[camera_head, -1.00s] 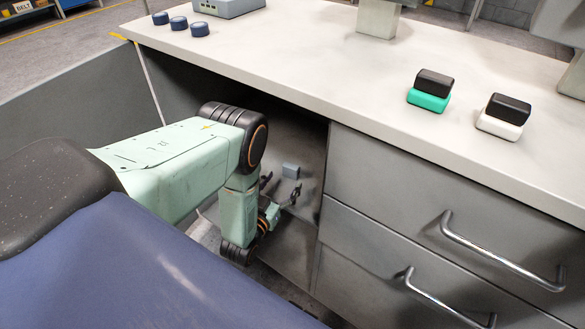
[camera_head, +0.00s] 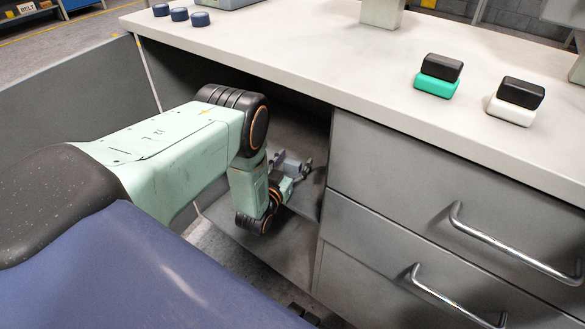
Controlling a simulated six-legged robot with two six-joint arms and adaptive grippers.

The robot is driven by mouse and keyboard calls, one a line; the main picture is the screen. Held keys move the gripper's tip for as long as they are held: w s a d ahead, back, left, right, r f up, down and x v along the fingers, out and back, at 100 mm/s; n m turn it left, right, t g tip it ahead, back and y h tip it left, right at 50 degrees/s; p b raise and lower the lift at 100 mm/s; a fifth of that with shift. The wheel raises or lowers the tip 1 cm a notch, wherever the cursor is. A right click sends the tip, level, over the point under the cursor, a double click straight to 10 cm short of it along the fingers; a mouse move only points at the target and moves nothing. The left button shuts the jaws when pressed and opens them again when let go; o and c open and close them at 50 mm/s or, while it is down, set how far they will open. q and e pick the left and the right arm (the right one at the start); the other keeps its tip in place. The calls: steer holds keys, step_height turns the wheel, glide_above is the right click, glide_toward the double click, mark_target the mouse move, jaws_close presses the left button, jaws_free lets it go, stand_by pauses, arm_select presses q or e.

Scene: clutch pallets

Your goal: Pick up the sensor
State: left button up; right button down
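A small grey-blue block (camera_head: 292,166), which looks like the sensor, is inside the open compartment under the counter. My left gripper (camera_head: 292,163) reaches into that compartment. Its two dark fingers are spread apart, one on either side of the block. The gripper partly hides the block, and I cannot tell whether the fingers touch it. My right gripper is not in view.
The counter (camera_head: 300,60) overhangs the compartment. Drawers with metal handles (camera_head: 505,245) stand to its right. On top are a black-and-green block pair (camera_head: 437,87), a black-and-white pair (camera_head: 512,112) and dark blue discs (camera_head: 180,14).

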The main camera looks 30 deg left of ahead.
arm_select(q)
steer(key=c, duration=1.1)
steer(key=shift+o, duration=0.2)
